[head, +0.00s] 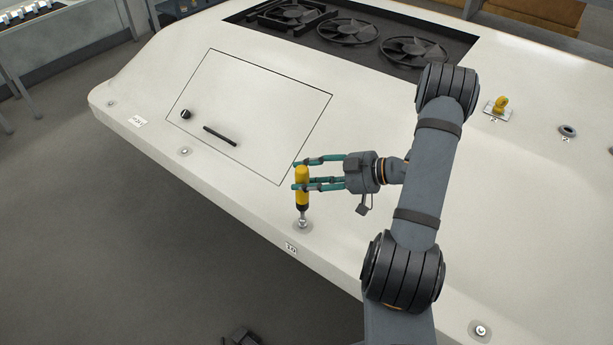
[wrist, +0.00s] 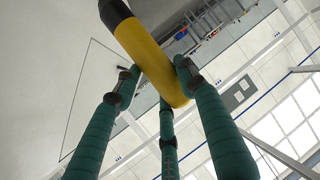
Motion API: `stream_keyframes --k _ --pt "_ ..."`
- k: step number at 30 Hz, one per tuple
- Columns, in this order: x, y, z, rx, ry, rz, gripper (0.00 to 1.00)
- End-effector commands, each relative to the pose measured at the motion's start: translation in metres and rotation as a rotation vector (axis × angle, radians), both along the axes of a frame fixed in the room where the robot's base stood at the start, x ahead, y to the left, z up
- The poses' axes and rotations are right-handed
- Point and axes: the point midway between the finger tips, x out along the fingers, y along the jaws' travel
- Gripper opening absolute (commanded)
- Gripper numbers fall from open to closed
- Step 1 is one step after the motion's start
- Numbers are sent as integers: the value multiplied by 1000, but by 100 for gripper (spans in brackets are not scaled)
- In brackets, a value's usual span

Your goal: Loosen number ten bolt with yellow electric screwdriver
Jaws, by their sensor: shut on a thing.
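The yellow electric screwdriver (head: 302,187) stands upright in the head view, its dark lower end and silver tip pointing down. Its tip is at the bolt (head: 303,224) beside the label reading 10 (head: 291,248); I cannot tell whether it is fully seated. My gripper (head: 300,176) comes from the right with its teal fingers shut around the yellow body. In the wrist view the screwdriver (wrist: 152,57) lies between the three fingers (wrist: 160,85), with its black end at the top left. The bolt head is mostly hidden under the tip.
The white panel has a outlined hatch (head: 255,110) with a black handle (head: 220,136) and a knob (head: 185,114). Other bolts sit along the edge, one at left (head: 184,151) and one at lower right (head: 480,330). Fans (head: 348,31) fill a recess behind. A yellow-handled part (head: 501,104) stands at right.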

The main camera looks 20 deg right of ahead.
Motion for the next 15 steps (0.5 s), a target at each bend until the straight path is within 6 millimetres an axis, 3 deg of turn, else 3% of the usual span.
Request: stream_keyframes --k 15 --pt "0 0 -7 0 -2 1 3"
